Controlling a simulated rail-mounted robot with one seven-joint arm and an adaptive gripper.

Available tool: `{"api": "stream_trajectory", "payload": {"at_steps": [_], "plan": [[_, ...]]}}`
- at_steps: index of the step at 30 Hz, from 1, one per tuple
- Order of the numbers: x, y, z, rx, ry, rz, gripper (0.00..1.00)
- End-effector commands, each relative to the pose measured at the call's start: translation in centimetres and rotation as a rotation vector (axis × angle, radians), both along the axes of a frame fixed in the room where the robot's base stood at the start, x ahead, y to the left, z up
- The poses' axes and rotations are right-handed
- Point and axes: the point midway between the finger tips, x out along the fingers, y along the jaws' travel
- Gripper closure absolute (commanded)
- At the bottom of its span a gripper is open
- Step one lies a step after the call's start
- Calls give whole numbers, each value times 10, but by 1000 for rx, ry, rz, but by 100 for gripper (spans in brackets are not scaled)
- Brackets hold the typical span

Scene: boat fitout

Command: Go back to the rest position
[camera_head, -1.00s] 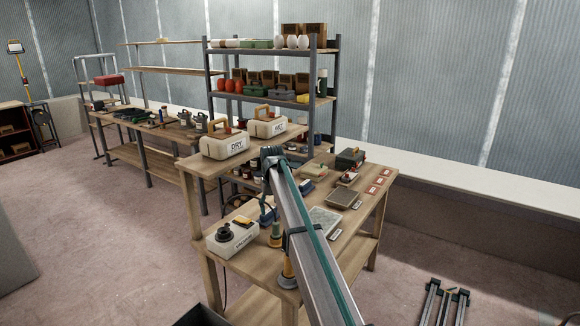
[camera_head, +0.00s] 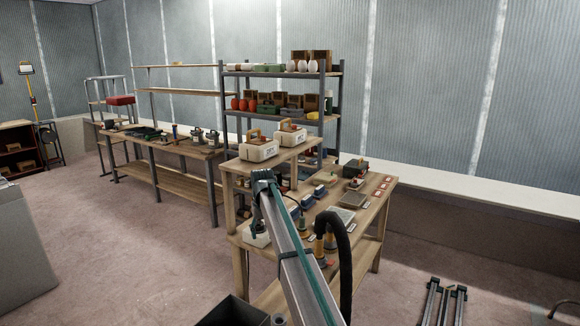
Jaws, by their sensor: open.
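My arm reaches up from the bottom of the head view and ends in a dark teal joint in front of the wooden workbench (camera_head: 372,215). The arm covers part of the bench top. Two cream boxes with wooden handles, a left one (camera_head: 258,152) and a right one (camera_head: 290,137), stand on the bench's raised shelf (camera_head: 240,165). Below, a cream device (camera_head: 257,236) is partly hidden by the arm.
A grey tray (camera_head: 345,215) and several small items lie on the bench top. A black curved hose (camera_head: 345,250) stands in front of it. A metal shelf rack (camera_head: 225,100) and a longer bench (camera_head: 160,145) stand behind.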

Motion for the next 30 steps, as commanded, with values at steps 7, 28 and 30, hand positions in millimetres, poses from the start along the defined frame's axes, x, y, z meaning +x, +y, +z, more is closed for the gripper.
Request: {"api": "stream_trajectory", "payload": {"at_steps": [7, 28, 30], "plan": [[-29, -11, -38, 20, -61, -22, 43], [-240, -132, -324, -34, 134, -134, 43], [-273, -146, -351, -43, 166, -147, 43]]}}
